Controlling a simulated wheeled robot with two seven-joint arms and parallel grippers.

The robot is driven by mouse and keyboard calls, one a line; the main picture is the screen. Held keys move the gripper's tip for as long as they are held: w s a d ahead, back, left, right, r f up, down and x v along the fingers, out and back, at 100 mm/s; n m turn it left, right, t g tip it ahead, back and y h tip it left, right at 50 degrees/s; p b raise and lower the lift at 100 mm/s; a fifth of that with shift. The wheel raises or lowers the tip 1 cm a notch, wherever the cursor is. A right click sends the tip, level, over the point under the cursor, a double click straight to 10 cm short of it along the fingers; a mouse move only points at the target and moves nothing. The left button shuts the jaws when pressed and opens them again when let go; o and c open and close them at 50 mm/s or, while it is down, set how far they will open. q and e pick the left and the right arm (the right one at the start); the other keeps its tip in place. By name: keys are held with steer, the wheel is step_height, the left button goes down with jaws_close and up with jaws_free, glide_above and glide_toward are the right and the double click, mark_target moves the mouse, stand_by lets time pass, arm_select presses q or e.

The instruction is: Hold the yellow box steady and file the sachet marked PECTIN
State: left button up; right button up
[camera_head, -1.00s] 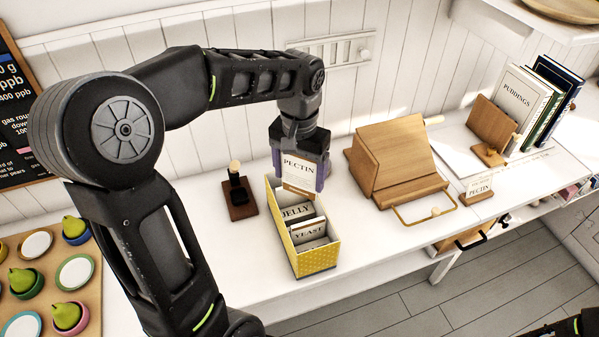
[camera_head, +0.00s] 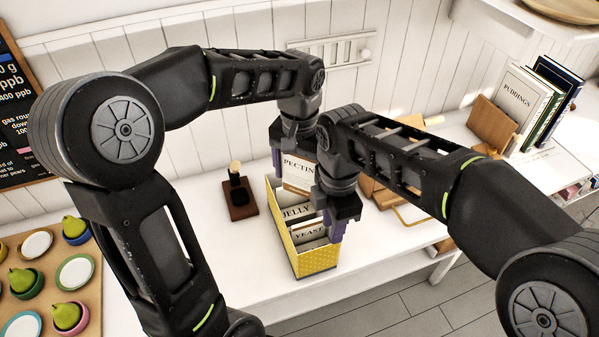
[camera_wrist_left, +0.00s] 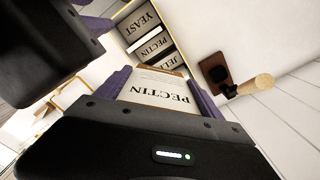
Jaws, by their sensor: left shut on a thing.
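The yellow box (camera_head: 316,262) stands on the white counter, with dividers marked JELLY (camera_head: 296,211) and YEAST (camera_head: 309,232) showing in the head view. The left wrist view also shows a PECTIN divider (camera_wrist_left: 152,48) between them. My left gripper (camera_head: 299,182) is shut on the sachet marked PECTIN (camera_head: 297,168), upright over the back end of the box; the sachet also shows in the left wrist view (camera_wrist_left: 155,92). My right gripper (camera_head: 328,222) is at the box's right side wall, fingers pointing down. Whether it grips the wall is unclear.
A dark wooden stand with a light knob (camera_head: 240,197) is left of the box. A wooden stand (camera_head: 376,192) is to the right, partly behind my right arm. Books (camera_head: 521,98) stand at far right. A board with pears (camera_head: 66,315) is at lower left.

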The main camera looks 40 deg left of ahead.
steer(key=shift+s+a+r, duration=0.85)
steer(key=shift+s+r, duration=0.1)
steer(key=shift+r, duration=0.1)
steer(key=shift+f, duration=0.15)
step_height(320, 180, down, 12)
jaws_close()
stand_by(0.4)
stand_by(2.2)
